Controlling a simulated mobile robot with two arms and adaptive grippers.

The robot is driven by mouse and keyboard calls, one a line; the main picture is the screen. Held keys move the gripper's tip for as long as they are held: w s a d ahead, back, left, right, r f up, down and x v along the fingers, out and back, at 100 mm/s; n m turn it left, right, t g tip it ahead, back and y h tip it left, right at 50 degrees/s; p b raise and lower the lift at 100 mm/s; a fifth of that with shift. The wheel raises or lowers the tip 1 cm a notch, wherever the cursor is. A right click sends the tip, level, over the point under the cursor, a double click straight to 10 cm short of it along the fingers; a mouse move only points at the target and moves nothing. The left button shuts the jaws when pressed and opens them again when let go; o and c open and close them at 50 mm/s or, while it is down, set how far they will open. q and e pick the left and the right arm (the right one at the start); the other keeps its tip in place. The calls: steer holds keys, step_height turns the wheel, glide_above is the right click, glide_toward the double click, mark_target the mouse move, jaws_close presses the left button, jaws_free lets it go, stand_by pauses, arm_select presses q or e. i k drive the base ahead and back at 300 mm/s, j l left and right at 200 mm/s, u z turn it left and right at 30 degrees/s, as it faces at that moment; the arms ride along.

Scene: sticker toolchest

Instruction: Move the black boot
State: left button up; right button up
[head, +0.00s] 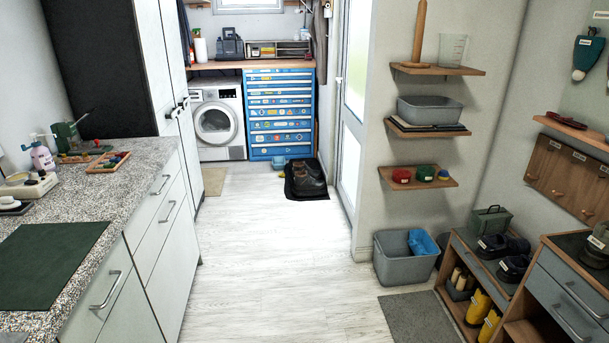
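A pair of dark boots or shoes (307,178), black or very dark brown, stands on a black mat (308,196) on the far floor. It is in front of the right side of the blue sticker-covered tool chest (280,112), near the door frame. The two pieces are close together and too small to tell apart clearly. Other dark footwear (512,268) sits on the low shelf unit at the right. Neither of my grippers shows in the head view.
Pale floor (255,250) is open down the middle. A granite counter (140,153) lines the left. A grey bin (403,262), a grey mat (420,318) and a low shelf unit (468,262) stand at right. A small blue object (278,162) sits before the chest.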

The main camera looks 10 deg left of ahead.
mark_target(307, 169)
steer(key=i+j+u, duration=0.1)
steer(key=i+u, duration=0.4)
steer(key=i, duration=4)
steer(key=i+z, duration=0.4)
steer(key=i+j+z, duration=0.35)
steer(key=i, duration=0.15)
steer(key=i+j+z, duration=0.25)
steer(key=i+z, duration=0.15)
steer(key=i+j+z, duration=0.35)
steer(key=i+j, duration=0.1)
